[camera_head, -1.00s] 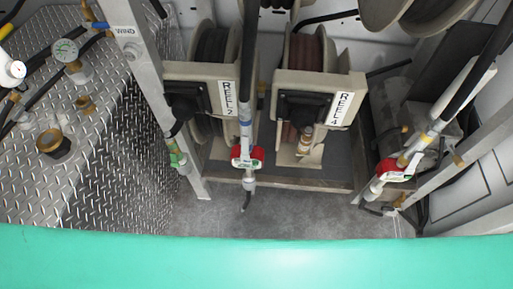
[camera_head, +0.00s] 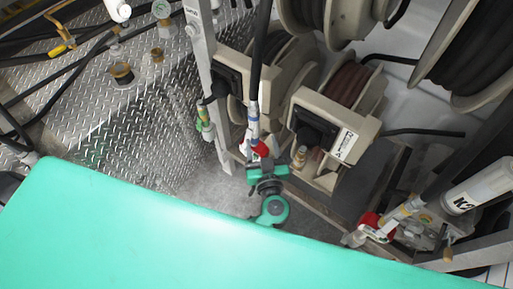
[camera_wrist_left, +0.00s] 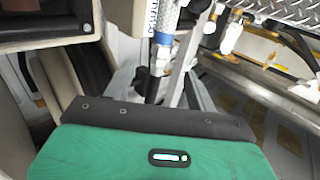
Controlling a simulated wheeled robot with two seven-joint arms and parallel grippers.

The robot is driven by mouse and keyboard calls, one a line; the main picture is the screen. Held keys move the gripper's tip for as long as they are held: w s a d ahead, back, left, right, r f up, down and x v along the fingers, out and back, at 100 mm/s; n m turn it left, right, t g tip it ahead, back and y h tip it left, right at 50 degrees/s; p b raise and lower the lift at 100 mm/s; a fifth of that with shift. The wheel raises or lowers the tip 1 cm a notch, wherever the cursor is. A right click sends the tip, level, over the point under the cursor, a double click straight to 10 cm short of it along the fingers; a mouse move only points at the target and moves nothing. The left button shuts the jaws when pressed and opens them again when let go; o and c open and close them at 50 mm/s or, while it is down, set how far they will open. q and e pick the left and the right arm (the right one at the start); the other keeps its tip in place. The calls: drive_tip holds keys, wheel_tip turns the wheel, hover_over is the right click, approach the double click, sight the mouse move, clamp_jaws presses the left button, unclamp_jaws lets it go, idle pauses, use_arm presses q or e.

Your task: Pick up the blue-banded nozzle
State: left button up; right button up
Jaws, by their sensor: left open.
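The blue-banded nozzle (camera_head: 254,118) hangs upright below a black hose in the middle of the head view. It has a grey body, a blue band and a red trigger guard. Its lower end is hidden behind my left gripper (camera_head: 262,163), which is just below and in front of it. In the left wrist view, the nozzle's blue band (camera_wrist_left: 163,39) shows beyond the green gripper body, with a dark lower part between the grey fingers (camera_wrist_left: 158,80). The left gripper is open. I cannot tell whether it touches the nozzle. My right gripper is not in view.
A second red-guarded nozzle (camera_head: 375,224) hangs at right. A green-fitted nozzle (camera_head: 205,122) hangs by the post (camera_head: 203,60) to the left. Hose reels (camera_head: 343,105) stand behind. A diamond-plate surface (camera_head: 85,100) with gauges fills the upper left.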

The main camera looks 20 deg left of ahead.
sight(255, 116)
use_arm(q)
drive_tip(key=b+x, duration=0.1)
drive_tip(key=x, duration=0.5)
drive_tip(key=shift+f+b, duration=0.1)
drive_tip(key=shift+b, duration=0.2)
drive_tip(key=b+x, duration=0.3)
drive_tip(key=x, duration=0.1)
drive_tip(key=shift+w+a+f, duration=0.1)
drive_tip(key=shift+w+a, duration=0.05)
drive_tip(key=shift+a, duration=0.1)
drive_tip(key=shift+w+a+b, duration=0.2)
drive_tip(key=shift+w+b, duration=0.15)
clamp_jaws()
drive_tip(key=shift+r, duration=0.2)
